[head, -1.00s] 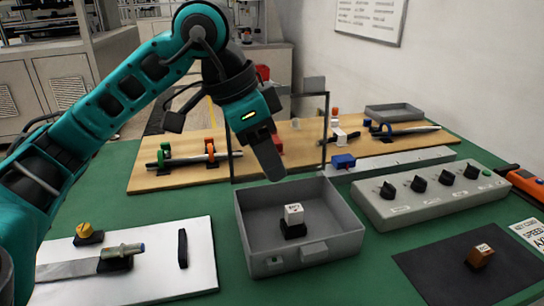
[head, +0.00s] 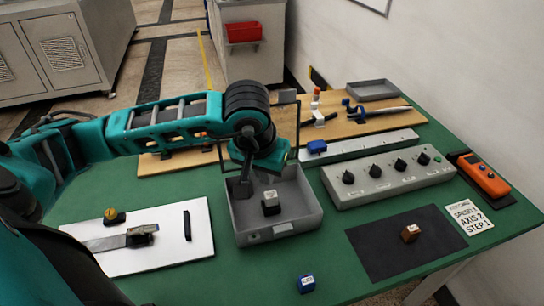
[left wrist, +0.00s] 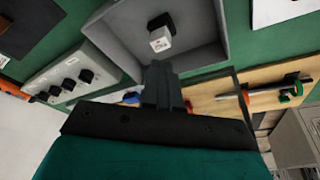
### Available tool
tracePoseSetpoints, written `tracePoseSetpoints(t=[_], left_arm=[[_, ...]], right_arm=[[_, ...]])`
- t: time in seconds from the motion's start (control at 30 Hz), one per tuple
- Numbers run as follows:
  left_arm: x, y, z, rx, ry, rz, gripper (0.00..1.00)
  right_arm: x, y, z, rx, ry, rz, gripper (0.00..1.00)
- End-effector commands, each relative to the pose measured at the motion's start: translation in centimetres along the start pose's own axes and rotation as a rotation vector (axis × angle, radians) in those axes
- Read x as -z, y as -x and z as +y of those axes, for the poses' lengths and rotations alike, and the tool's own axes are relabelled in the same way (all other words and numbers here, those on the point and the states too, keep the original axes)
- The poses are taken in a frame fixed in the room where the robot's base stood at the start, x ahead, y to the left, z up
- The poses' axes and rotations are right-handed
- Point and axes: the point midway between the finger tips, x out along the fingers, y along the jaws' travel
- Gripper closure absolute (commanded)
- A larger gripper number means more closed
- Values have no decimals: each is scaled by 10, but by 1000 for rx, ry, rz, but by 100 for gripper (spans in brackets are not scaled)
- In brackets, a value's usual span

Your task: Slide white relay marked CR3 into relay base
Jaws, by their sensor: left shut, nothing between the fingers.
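A small white block with dark marking, likely the relay (head: 270,195), stands in the grey open box (head: 308,226). The marking is too small to read. A black piece, which may be the relay base (head: 271,209), is directly beneath it; I cannot tell how far the two are engaged. The white relay also shows in the left wrist view (left wrist: 160,39) with the black part (left wrist: 160,23). My left gripper (head: 243,190) is shut and empty, over the left part of the box and apart from the relay. My right gripper is not in view.
A grey knob panel (head: 385,181) stands right of the box. A brown block (head: 411,233) lies on a black mat (head: 375,257), and a blue block (head: 306,284) lies at the front. A white board (head: 165,255) is at left. A thin dark frame (head: 299,125) rises behind the box.

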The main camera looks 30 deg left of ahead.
Motion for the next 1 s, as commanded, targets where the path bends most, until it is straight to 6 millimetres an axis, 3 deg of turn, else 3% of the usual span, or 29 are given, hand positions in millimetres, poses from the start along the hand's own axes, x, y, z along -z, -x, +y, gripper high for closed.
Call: tracePoseSetpoints(t=[0.27,0.7,1.0], left_arm=[[-3,-9,-1,10,32,3,100],[-4,-56,-1,9,30,3,100],[-2,-60,-1,10,29,3,100]], right_arm=[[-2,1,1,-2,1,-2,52],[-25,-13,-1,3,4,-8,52],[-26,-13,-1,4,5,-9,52]])
